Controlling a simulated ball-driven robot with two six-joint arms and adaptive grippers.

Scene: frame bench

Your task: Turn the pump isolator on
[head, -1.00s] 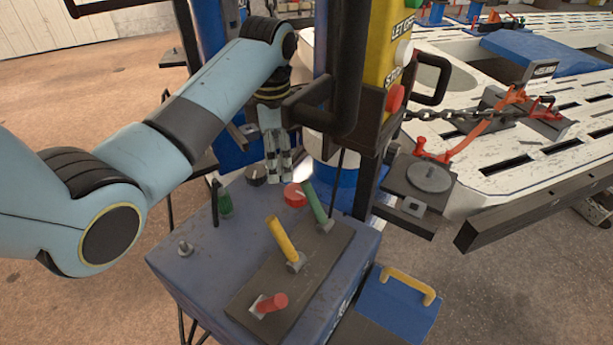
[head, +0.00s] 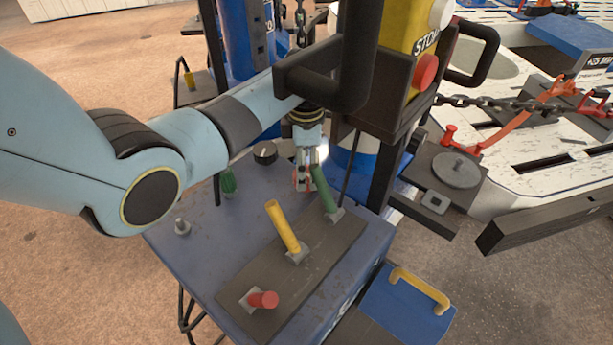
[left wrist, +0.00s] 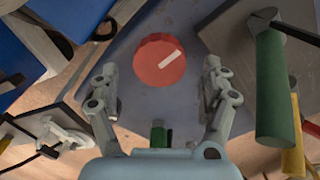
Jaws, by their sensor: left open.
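A round red knob (left wrist: 152,66) with a white pointer mark sits on the blue-grey cabinet top (head: 190,255). In the left wrist view its mark slants up to the right. No label shows which control is the pump isolator. My left gripper (head: 303,184) is over the red knob, pointing down, and mostly hides it in the head view. Its fingers are open, one on each side of the knob, with visible gaps in the left wrist view. A black knob (head: 265,152) stands to the left on the same top. My right gripper is not in view.
A green lever (head: 323,188) stands close right of the gripper; yellow (head: 283,226) and red (head: 263,299) levers are nearer. A green ribbed handle (head: 228,181) is at left. A black-framed yellow button box (head: 408,25) overhangs the cabinet's back right.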

